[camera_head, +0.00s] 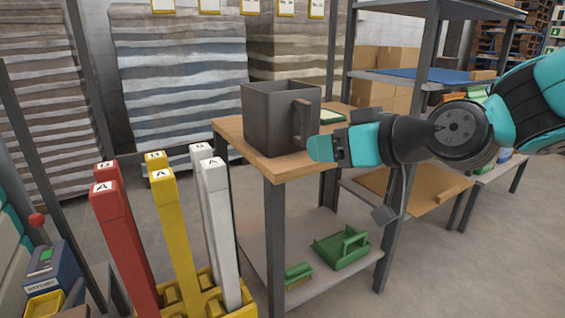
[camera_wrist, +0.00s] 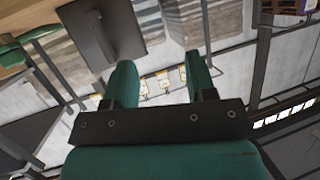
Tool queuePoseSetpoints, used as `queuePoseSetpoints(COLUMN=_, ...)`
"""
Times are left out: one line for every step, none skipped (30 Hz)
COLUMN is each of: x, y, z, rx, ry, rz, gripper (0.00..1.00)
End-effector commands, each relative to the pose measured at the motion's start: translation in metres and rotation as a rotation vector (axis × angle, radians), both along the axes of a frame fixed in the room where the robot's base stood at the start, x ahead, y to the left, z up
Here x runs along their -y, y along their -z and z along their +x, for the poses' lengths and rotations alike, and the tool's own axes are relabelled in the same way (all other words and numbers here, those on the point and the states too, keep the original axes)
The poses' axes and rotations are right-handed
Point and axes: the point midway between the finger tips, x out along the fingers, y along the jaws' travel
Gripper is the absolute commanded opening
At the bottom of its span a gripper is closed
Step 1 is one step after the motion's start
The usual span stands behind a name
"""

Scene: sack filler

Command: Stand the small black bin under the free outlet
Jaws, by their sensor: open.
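The small black bin (camera_head: 275,118) stands upright on the wooden top of a table, with its handle (camera_head: 301,122) on the right side. My gripper (camera_head: 323,148) is just right of the handle in the head view; the picture does not show whether they touch. In the wrist view the bin (camera_wrist: 120,30) is at the upper left, beyond the fingers. My gripper (camera_wrist: 158,82) is open there, with nothing between its two green fingers. I cannot make out an outlet in either view.
Red (camera_head: 118,235), yellow (camera_head: 178,235) and white (camera_head: 218,230) posts, lettered on top, stand left of the table (camera_head: 228,130). A metal rack (camera_head: 432,50) stands behind my arm. Open floor shows at the right.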

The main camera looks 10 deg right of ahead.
Motion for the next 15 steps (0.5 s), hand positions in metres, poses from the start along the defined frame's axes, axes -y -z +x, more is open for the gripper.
queuePoseSetpoints(x=0.012, y=0.032, z=0.01, rx=0.06, ry=0.045, rz=0.015, gripper=0.51)
queuePoseSetpoints(x=0.018, y=0.036, z=0.016, rx=0.098, ry=0.07, rz=0.022, gripper=0.51)
queuePoseSetpoints(x=0.026, y=0.041, z=0.022, rx=0.146, ry=0.102, rz=0.029, gripper=0.51)
queuePoseSetpoints(x=0.033, y=0.043, z=0.026, rx=0.178, ry=0.126, rz=0.034, gripper=0.51)
queuePoseSetpoints(x=0.038, y=0.046, z=0.029, rx=0.207, ry=0.146, rz=0.038, gripper=0.51)
queuePoseSetpoints(x=0.045, y=0.048, z=0.033, rx=0.242, ry=0.173, rz=0.042, gripper=0.51)
queuePoseSetpoints(x=0.05, y=0.049, z=0.035, rx=0.265, ry=0.19, rz=0.044, gripper=0.51)
queuePoseSetpoints(x=0.053, y=0.05, z=0.037, rx=0.283, ry=0.205, rz=0.045, gripper=0.51)
queuePoseSetpoints(x=0.058, y=0.051, z=0.038, rx=0.304, ry=0.221, rz=0.049, gripper=0.51)
queuePoseSetpoints(x=0.06, y=0.05, z=0.039, rx=0.317, ry=0.231, rz=0.049, gripper=0.51)
queuePoseSetpoints(x=0.062, y=0.05, z=0.04, rx=0.326, ry=0.238, rz=0.05, gripper=0.51)
queuePoseSetpoints(x=0.064, y=0.049, z=0.042, rx=0.336, ry=0.245, rz=0.051, gripper=0.51)
queuePoseSetpoints(x=0.065, y=0.048, z=0.043, rx=0.338, ry=0.247, rz=0.052, gripper=0.51)
queuePoseSetpoints(x=0.065, y=0.046, z=0.044, rx=0.342, ry=0.247, rz=0.05, gripper=0.51)
queuePoseSetpoints(x=0.064, y=0.044, z=0.046, rx=0.342, ry=0.244, rz=0.052, gripper=0.51)
